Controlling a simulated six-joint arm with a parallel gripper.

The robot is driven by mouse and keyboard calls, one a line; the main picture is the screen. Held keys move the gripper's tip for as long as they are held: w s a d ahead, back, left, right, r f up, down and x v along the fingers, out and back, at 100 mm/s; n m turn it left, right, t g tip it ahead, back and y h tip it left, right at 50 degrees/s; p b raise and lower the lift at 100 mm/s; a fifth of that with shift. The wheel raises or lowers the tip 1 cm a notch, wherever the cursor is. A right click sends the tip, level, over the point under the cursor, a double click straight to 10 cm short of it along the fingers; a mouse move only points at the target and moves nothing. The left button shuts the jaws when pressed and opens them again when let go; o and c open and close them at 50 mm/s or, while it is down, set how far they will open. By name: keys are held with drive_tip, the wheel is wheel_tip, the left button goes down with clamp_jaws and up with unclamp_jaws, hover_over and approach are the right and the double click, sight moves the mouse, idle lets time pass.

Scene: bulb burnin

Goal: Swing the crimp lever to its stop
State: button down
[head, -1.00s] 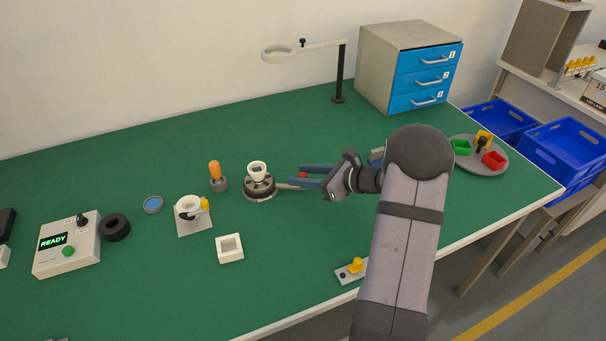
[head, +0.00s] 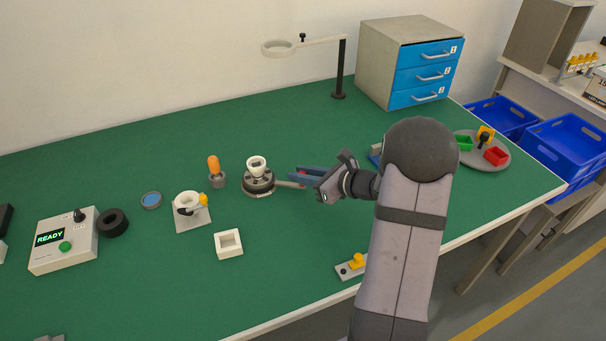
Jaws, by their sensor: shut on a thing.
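The crimp station is a dark round base (head: 259,184) with a white cup-like piece (head: 257,166) standing in its top. Its crimp lever (head: 284,184) is a thin bar reaching out from the base to the right. My gripper (head: 297,179) comes from the right, with blue fingers shut on the lever's outer end. A bit of red shows at the fingers, and the lever tip is mostly hidden by them.
An orange-handled tool (head: 214,166) stands close left of the base, and a white holder (head: 191,211) is farther left. A white square tray (head: 229,243) lies in front. A magnifier lamp (head: 339,70) and drawer cabinet (head: 386,62) stand behind. The green table between is clear.

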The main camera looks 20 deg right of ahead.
drive_tip(key=shift+s+a+m+t+h+b, duration=0.5)
drive_tip(key=shift+s+a+m+h+b, duration=0.65)
drive_tip(key=shift+b, duration=0.85)
drive_tip(key=shift+s+a+r+m+h+b, duration=0.1)
drive_tip(key=shift+s+a+m+h+b, duration=0.05)
drive_tip(key=shift+m+h+b, duration=0.4)
drive_tip(key=c, duration=1.6)
unclamp_jaws()
drive_tip(key=shift+s, duration=0.1)
drive_tip(key=shift+s+d+r, duration=0.2)
drive_tip(key=shift+s+r, duration=0.05)
drive_tip(key=shift+s, duration=0.35)
drive_tip(key=shift+p+v, duration=0.35)
drive_tip(key=shift+v, duration=2.6)
